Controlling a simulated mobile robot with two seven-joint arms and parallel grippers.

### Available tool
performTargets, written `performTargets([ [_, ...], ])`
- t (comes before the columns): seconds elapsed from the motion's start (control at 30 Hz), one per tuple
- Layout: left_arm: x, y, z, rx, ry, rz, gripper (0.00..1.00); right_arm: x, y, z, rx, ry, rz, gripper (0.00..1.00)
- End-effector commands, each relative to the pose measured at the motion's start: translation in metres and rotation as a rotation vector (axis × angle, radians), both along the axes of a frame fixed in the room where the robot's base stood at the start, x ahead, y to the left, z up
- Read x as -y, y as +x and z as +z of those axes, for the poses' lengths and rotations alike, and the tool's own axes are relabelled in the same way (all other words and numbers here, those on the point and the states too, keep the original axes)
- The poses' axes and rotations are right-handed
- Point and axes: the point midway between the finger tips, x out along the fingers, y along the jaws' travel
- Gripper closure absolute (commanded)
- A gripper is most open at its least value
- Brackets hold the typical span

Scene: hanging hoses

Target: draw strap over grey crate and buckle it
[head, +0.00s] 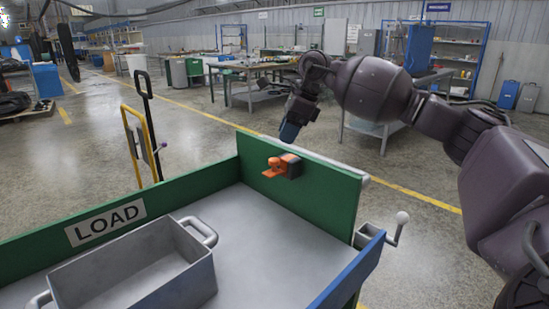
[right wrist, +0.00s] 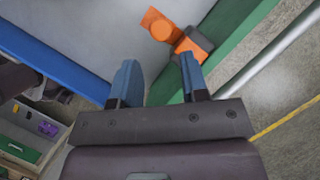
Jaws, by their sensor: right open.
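The grey crate (head: 183,293), with loop handles at its ends, sits on the grey bed of a green-walled cart (head: 310,192). An orange buckle-like piece (head: 276,167) on a dark block is fixed at the inner side of the far green wall; it also shows in the right wrist view (right wrist: 160,28). No strap webbing can be made out, and nothing lies across the crate. My right gripper (head: 289,133) is above and beyond that wall, apart from the orange piece. Its blue fingers (right wrist: 158,82) are open and empty. My left gripper is out of view.
A crank with a white knob (head: 402,218) sticks out at the cart's right corner beside a blue edge (head: 350,274). A yellow hand truck (head: 132,150) stands behind the left wall. Workbenches (head: 250,72) stand farther back, with open floor between.

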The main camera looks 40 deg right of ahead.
Motion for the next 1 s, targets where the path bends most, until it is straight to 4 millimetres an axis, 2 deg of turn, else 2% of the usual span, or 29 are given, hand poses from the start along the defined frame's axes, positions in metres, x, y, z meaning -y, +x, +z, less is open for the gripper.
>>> performTargets([
  [0.03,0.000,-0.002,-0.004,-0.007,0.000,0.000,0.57,-0.003,0.003,-0.014,-0.007,-0.001,0.001,0.59],
  [0.1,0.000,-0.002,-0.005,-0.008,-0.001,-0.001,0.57,-0.007,0.006,-0.025,-0.007,0.001,0.001,0.59],
  [0.4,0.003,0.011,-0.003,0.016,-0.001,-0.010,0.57,-0.019,0.016,-0.061,-0.003,0.002,-0.001,0.59],
  [0.6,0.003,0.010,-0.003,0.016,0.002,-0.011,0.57,-0.022,0.019,-0.069,0.000,0.000,-0.001,0.59],
  [0.87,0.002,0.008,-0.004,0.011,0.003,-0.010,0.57,-0.022,0.019,-0.069,0.001,0.000,-0.001,0.59],
  [1.0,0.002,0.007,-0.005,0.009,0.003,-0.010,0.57,-0.022,0.019,-0.069,0.000,0.001,-0.001,0.77],
])
